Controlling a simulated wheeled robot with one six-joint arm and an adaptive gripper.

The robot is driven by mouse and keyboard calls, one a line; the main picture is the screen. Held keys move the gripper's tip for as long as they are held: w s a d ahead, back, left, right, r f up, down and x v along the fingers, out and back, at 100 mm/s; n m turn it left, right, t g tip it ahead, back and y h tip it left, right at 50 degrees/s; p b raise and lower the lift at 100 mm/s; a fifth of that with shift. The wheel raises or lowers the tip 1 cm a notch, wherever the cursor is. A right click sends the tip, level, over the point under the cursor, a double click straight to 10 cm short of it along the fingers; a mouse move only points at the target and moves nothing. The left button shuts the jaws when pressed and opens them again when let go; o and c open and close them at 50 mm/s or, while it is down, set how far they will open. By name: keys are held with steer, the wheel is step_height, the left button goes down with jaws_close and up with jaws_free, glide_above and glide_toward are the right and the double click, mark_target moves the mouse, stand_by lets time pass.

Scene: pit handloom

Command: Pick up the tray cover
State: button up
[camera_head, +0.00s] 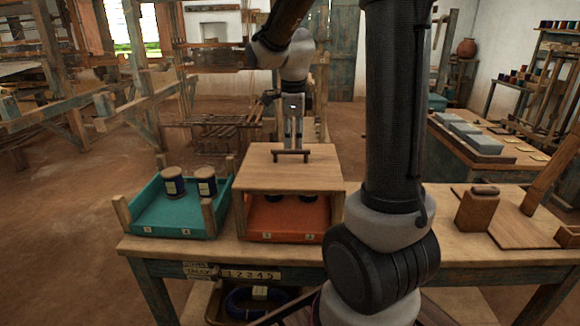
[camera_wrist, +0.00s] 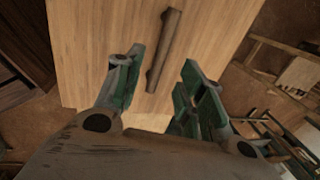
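The tray cover (camera_head: 262,175) is a light wooden box-like lid with a dark bar handle (camera_head: 291,156) on top. It sits over the orange tray (camera_head: 287,222), whose front shows beneath it with dark round things partly hidden inside. My gripper (camera_head: 293,146) points down just above or behind the handle. In the wrist view my gripper (camera_wrist: 158,76) is open, its green-padded fingers apart with nothing between them. The handle (camera_wrist: 164,48) lies ahead of the fingertips over the cover's top (camera_wrist: 105,38), roughly in line with the gap. I cannot tell any contact.
A teal tray (camera_head: 180,218) with two dark spools (camera_head: 206,181) stands left of the cover on the workbench (camera_head: 460,238). A wooden block (camera_head: 478,211) and a flat board (camera_head: 515,225) are at the right. My arm hides the bench's middle. Loom frames stand behind.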

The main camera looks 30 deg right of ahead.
mark_target(294, 152)
steer(key=f, duration=0.5)
steer(key=shift+w+d+f, duration=0.35)
steer(key=shift+d, duration=0.05)
steer(key=shift+c, duration=0.5)
jaws_close()
